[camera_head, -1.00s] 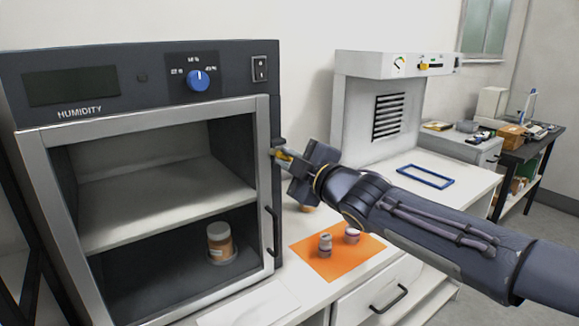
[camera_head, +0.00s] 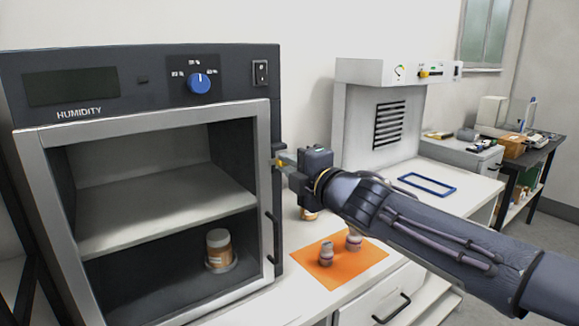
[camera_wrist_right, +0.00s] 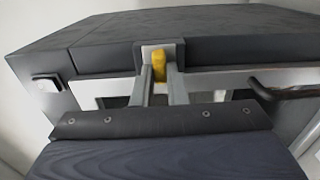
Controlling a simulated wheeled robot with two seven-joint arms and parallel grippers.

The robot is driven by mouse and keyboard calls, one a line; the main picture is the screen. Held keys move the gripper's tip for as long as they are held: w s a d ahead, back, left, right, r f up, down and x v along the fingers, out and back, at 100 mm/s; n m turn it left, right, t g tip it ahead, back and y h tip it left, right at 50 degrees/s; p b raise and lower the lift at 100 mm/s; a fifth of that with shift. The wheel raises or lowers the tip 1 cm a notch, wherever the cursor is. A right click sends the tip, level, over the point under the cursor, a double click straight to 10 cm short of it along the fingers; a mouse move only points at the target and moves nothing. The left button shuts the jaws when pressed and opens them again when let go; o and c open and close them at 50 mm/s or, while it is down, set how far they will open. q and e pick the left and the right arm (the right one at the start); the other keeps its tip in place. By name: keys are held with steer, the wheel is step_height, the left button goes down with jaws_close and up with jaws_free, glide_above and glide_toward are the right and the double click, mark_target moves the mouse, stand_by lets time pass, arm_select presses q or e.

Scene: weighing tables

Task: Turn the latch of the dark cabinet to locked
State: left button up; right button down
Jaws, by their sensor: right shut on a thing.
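The dark cabinet (camera_head: 262,215) stands at the left in the head view, its glazed front framed in light metal and marked HUMIDITY. Its yellow latch (camera_wrist_right: 159,66) shows in the right wrist view on a light plate at the cabinet's edge. In the head view the latch (camera_head: 279,163) is small and partly covered. My right gripper (camera_head: 283,161) is at the latch; in the wrist view its two fingers (camera_wrist_right: 160,78) stand on either side of the yellow piece, shut on it. Whether the latch reads locked cannot be told. My left gripper is out of view.
A dark door handle (camera_head: 270,236) lies below the latch. An amber jar (camera_head: 219,250) stands inside the cabinet. An orange mat (camera_head: 340,268) with small jars lies on the white counter under my right arm. A blue frame (camera_head: 427,185) lies farther right.

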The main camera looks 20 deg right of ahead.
stand_by(0.3)
steer(key=c, duration=1.4)
jaws_free()
steer(key=shift+c, duration=0.2)
steer(key=p+v, duration=0.2)
steer(key=v, duration=0.5)
steer(key=shift+s+d, duration=0.15)
steer(key=shift+s, duration=0.2)
